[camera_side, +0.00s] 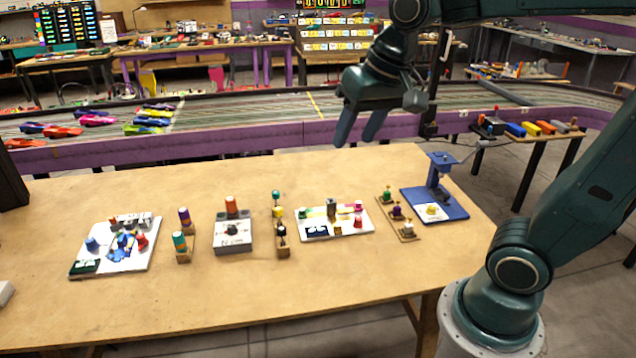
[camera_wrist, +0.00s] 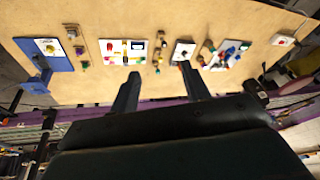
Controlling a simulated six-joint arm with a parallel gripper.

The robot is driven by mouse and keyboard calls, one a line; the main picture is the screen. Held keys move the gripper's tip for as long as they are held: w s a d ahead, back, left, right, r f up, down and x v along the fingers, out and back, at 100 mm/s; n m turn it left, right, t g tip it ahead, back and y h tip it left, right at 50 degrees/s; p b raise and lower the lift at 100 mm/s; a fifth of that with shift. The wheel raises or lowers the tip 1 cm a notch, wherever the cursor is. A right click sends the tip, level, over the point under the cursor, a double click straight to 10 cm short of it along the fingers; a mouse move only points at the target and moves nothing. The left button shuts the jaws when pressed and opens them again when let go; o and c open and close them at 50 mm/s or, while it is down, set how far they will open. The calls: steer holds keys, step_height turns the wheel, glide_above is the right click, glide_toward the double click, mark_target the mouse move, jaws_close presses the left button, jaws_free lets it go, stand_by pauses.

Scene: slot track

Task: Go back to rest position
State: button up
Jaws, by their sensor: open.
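My gripper (camera_side: 358,124) is raised above the back part of the wooden table (camera_side: 330,290), with its fingers pointing down. The fingers are apart with nothing between them. In the wrist view my gripper (camera_wrist: 160,88) shows two dark fingers spread wide, with the table and its boards beyond them. It is well clear of everything on the table.
From left to right stand a white board (camera_side: 110,262), a grey block (camera_side: 233,235), a colourful board (camera_side: 333,222) and a blue base with a small press (camera_side: 440,172). Small wooden racks (camera_side: 282,240) stand between them. The table's front is clear. A purple-walled slot track (camera_side: 240,140) runs behind.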

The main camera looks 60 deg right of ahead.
steer(key=s+f+n, duration=0.1)
steer(key=s+n, duration=0.1)
steer(key=s, duration=0.3)
steer(key=s+a+f+n+t, duration=0.1)
steer(key=s+f+n, duration=0.1)
steer(key=s, duration=0.3)
steer(key=shift+s+a+n, duration=0.25)
steer(key=shift+s+n, duration=0.05)
steer(key=shift+s, duration=0.05)
steer(key=shift+f, duration=0.1)
stand_by(0.4)
